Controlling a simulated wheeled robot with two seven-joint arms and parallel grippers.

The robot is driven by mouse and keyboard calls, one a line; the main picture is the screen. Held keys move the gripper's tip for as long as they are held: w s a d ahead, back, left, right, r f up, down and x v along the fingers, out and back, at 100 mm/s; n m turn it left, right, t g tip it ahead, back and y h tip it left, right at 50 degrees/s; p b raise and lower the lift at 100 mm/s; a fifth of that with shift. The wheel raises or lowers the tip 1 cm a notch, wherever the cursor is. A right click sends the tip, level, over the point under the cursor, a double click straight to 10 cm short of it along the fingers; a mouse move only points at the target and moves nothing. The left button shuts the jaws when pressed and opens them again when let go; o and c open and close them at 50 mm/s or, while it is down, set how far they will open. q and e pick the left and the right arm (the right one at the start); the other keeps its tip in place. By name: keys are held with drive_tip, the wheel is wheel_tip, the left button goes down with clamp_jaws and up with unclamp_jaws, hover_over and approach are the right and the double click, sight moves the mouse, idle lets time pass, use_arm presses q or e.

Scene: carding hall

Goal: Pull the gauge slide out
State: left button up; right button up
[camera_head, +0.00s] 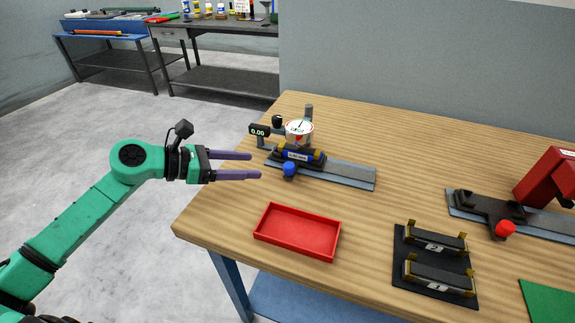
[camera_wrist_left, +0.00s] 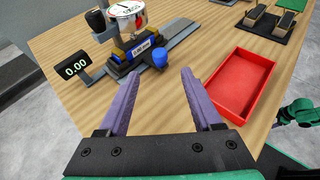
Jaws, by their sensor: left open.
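The gauge slide (camera_head: 299,157) is a dark block with a blue label and a blue knob (camera_head: 289,169) on its near side. It sits on a grey rail (camera_head: 345,175) under a round white dial gauge (camera_head: 299,131). In the left wrist view the slide (camera_wrist_left: 140,50) and its blue knob (camera_wrist_left: 160,59) are ahead of the fingers. My left gripper (camera_head: 255,165) is open and empty, left of the knob and apart from it. Its purple fingers (camera_wrist_left: 160,73) point toward the knob in the wrist view.
A black display reading 0.00 (camera_head: 259,131) stands left of the gauge. An empty red tray (camera_head: 298,248) lies in front. Right are a black holder with two numbered blocks (camera_head: 400,278), a red-knobbed rail fixture (camera_head: 545,221) and a green mat (camera_head: 548,302). Bare wood separates them.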

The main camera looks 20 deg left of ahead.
sight(286, 166)
use_arm(q)
drive_tip(key=p+x, duration=0.3)
drive_tip(key=x, duration=0.8)
drive_tip(key=shift+w+d, duration=0.15)
drive_tip(key=shift+w, duration=0.1)
drive_tip(key=shift+w+d+f, duration=0.15)
drive_tip(key=shift+d+f, duration=0.05)
clamp_jaws()
idle(0.5)
